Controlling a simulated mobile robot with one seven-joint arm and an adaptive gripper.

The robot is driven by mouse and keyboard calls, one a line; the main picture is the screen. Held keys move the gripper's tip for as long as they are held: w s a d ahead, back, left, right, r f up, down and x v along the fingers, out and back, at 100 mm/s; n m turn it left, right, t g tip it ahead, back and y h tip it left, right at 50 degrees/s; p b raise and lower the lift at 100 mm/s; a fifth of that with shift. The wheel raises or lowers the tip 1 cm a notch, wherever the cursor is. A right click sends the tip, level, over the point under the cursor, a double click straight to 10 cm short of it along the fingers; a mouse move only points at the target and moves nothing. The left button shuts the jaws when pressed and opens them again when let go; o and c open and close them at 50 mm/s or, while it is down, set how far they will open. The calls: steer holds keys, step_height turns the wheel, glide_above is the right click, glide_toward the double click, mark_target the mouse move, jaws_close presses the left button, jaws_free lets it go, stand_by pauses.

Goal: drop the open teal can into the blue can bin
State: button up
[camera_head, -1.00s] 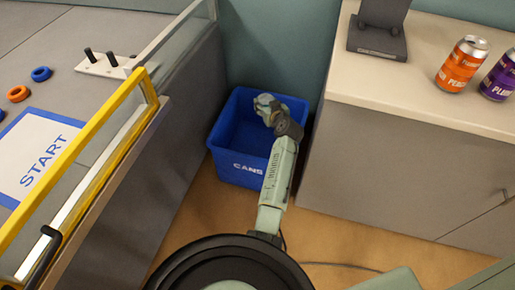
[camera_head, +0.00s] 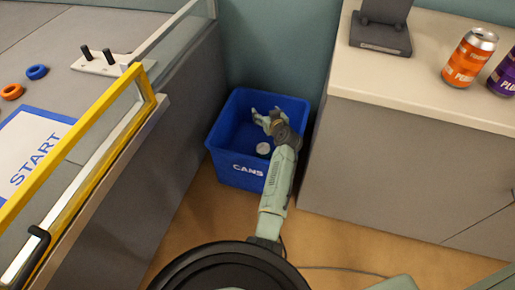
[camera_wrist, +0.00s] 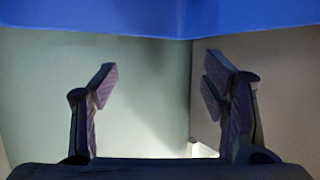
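The blue can bin (camera_head: 228,167), marked CANS, stands on the floor between the grey table and the cabinet. A small round pale object (camera_head: 263,148), which looks like the end of a can, shows inside the bin, left of my wrist; its sides are hidden, so I cannot see any teal. My gripper (camera_head: 265,114) is over the bin opening with its fingers spread. In the wrist view my gripper (camera_wrist: 159,82) is open with nothing between the fingers, and a blue bin surface (camera_wrist: 130,15) crosses the top.
An orange can (camera_head: 469,58) and a purple can (camera_head: 505,75) stand on the cabinet top (camera_head: 420,92) at right, beside a dark stand (camera_head: 380,38). The yellow-framed barrier (camera_head: 90,135) edges the table at left, with a START sheet (camera_head: 33,150) beyond.

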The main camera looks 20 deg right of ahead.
steer(key=shift+o, duration=0.6)
steer(key=shift+r, duration=0.15)
step_height(320, 180, up, 10)
stand_by(0.4)
